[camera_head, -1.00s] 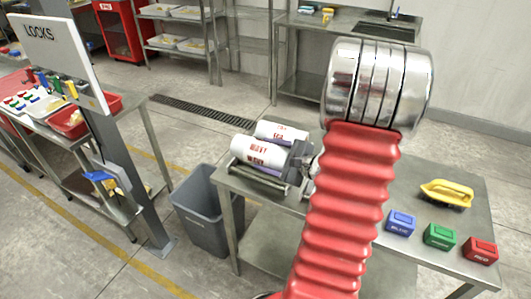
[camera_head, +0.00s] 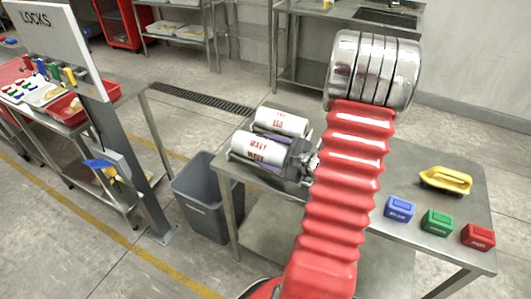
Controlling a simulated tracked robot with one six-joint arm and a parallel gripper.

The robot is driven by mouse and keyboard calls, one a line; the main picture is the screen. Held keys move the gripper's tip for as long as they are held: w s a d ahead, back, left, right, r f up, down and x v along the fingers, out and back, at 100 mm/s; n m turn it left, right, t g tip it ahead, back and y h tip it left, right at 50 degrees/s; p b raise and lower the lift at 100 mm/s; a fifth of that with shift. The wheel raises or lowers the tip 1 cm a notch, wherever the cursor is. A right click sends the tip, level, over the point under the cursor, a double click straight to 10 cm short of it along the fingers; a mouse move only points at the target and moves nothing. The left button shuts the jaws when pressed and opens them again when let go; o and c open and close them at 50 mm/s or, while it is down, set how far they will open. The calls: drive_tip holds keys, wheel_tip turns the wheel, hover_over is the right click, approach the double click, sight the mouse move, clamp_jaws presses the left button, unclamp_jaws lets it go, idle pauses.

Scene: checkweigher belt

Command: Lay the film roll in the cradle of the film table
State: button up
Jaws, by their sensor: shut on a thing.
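The film roll (camera_head: 258,148) is white with red lettering that looks like WAVY. My gripper (camera_head: 293,158) is shut on its right end, with the fingers partly hidden by the roll and my red arm. The roll lies level over the cradle (camera_head: 271,177) at the left end of the steel film table (camera_head: 238,168). It hides most of the cradle, and I cannot tell whether it touches it. A second white roll (camera_head: 281,122) with red lettering sits just behind it.
A grey bin (camera_head: 203,196) stands left of the table. A LOCKS board (camera_head: 56,45) stands further left.

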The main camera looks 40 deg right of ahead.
drive_tip(key=shift+f, duration=0.3)
drive_tip(key=o, duration=1.6)
drive_tip(key=shift+s+f, duration=0.1)
drive_tip(key=shift+a, duration=0.15)
drive_tip(key=shift+c, duration=0.2)
drive_tip(key=shift+f, duration=0.1)
drive_tip(key=shift+r, duration=0.65)
drive_tip(key=r, duration=0.9)
drive_tip(key=shift+d+r, duration=0.2)
drive_tip(key=shift+r, duration=0.15)
